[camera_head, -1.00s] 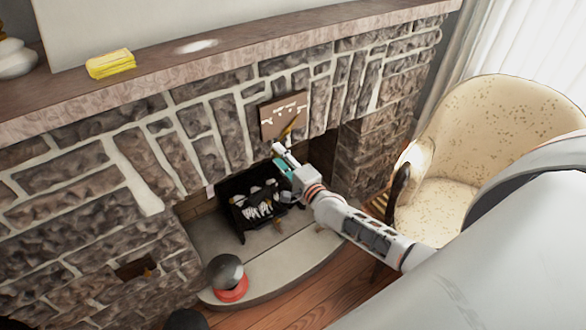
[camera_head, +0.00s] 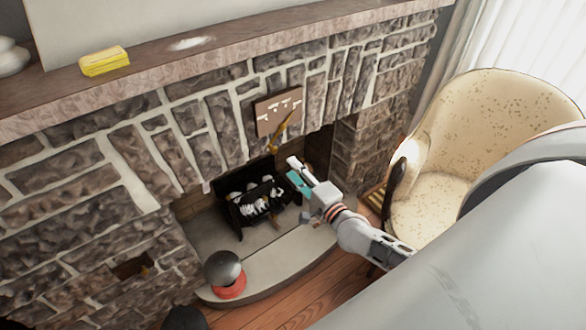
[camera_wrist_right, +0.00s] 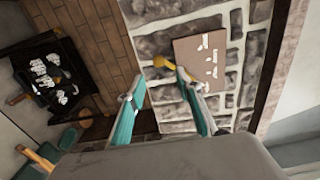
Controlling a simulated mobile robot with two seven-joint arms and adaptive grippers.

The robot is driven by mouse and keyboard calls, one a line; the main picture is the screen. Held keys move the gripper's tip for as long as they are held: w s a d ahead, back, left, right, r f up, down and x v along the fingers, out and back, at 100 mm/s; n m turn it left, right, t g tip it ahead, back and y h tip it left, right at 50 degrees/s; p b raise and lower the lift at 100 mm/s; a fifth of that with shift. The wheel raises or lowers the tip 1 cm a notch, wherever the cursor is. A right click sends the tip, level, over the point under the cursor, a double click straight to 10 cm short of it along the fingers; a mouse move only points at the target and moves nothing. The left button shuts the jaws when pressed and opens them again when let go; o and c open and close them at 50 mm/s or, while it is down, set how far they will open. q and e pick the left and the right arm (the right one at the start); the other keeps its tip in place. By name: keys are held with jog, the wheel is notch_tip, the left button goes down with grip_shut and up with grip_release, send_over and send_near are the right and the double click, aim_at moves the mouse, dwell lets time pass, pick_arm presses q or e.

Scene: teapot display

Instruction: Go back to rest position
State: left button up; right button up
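My right gripper (camera_head: 297,172) is in front of the fireplace opening, to the right of and above the black grate. In the right wrist view the two teal fingers of my right gripper (camera_wrist_right: 160,85) are spread apart with nothing between them. A brown plaque (camera_head: 279,112) with pale marks is on the stone wall, with a gold key-like piece (camera_head: 284,128) at its lower edge. The plaque (camera_wrist_right: 202,58) and gold piece (camera_wrist_right: 164,64) show beyond the fingertips in the wrist view, apart from them. My left gripper does not show.
The stone fireplace has a wooden mantel (camera_head: 200,60) bearing a yellow stack (camera_head: 104,61). The black grate (camera_head: 256,203) stands on the hearth (camera_head: 285,262). A grey ball on a red base (camera_head: 224,270) sits at the hearth's front. A cream armchair (camera_head: 480,120) stands at the right.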

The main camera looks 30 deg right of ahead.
jog(key=s+a+f+n+g, duration=0.2)
jog(key=s+a+f+n, duration=0.2)
jog(key=s+n, duration=0.3)
jog(key=s+a+f+n+g+y, duration=0.1)
jog(key=s+a+f+n+g, duration=0.1)
jog(key=s+a+f+n, duration=0.2)
jog(key=s+a+f+n+g, duration=0.3)
jog(key=s+a+f+n, duration=0.1)
jog(key=s+n, duration=0.6)
jog(key=shift+s+a+f+n+y, duration=0.2)
jog(key=shift+s+a+n+y, duration=0.1)
jog(key=shift+s+a+n, duration=0.25)
jog(key=shift+o, duration=0.2)
jog(key=shift+w, duration=0.1)
dwell(1.2)
